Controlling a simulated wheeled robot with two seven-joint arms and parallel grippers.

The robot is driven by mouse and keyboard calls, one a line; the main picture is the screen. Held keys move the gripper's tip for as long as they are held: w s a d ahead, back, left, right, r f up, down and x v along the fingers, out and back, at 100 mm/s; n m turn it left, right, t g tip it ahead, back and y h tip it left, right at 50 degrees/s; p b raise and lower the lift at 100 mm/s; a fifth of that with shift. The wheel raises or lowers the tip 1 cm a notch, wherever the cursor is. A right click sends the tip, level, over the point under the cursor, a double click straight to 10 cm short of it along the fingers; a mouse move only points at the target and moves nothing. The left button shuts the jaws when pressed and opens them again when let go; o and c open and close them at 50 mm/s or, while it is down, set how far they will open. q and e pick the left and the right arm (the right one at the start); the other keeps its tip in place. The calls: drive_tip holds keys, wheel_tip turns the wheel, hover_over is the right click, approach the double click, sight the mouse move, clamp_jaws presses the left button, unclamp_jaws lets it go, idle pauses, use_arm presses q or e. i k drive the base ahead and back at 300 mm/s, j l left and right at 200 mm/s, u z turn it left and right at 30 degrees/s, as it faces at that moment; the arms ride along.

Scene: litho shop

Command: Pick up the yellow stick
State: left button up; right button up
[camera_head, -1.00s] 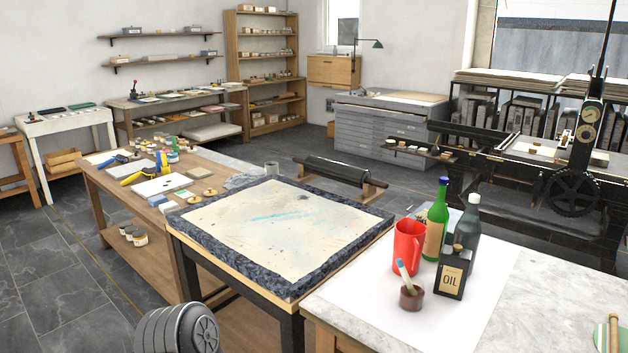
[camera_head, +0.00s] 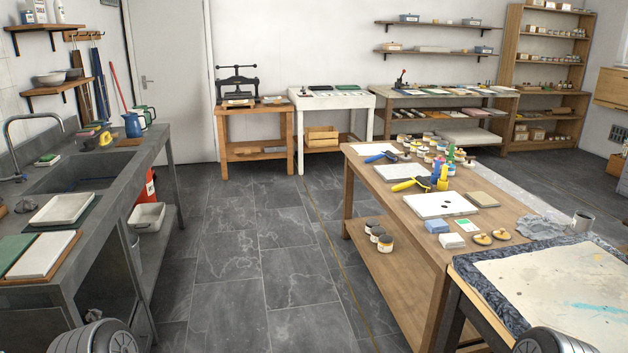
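No plain yellow stick is clearly visible. Two yellow things are on the wooden work table (camera_head: 395,212): a yellow-handled roller (camera_head: 409,185) lying at the back edge of a white slab, and a small upright yellow object (camera_head: 443,178) to its right. I cannot tell whether either is the stick. Neither of my grippers is in view. Rounded grey parts of my own body show at the bottom edge.
The table also holds a blue roller (camera_head: 378,157), a white slab (camera_head: 440,204), several jars and blue blocks. A grey sink counter (camera_head: 97,200) runs along the left. The tiled floor (camera_head: 265,250) between is clear.

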sight(445, 167)
drive_tip(key=i+j+u, duration=0.35)
drive_tip(key=i, duration=0.45)
drive_tip(key=i+u, duration=0.3)
drive_tip(key=i, duration=0.55)
drive_tip(key=i+j+z, duration=0.1)
drive_tip(key=i, duration=2.1)
drive_tip(key=i+j+z, duration=0.1)
drive_tip(key=i+z, duration=0.4)
drive_tip(key=i+j+z, duration=0.2)
drive_tip(key=z, duration=0.25)
drive_tip(key=i+j+z, duration=0.65)
drive_tip(key=j+z, duration=0.3)
drive_tip(key=i+j+z, duration=0.2)
drive_tip(key=j+z, duration=0.2)
drive_tip(key=j, duration=0.25)
drive_tip(key=i+j+z, duration=0.1)
drive_tip(key=j+z, duration=0.3)
drive_tip(key=j, duration=0.2)
drive_tip(key=j+z, duration=0.4)
drive_tip(key=j, duration=0.3)
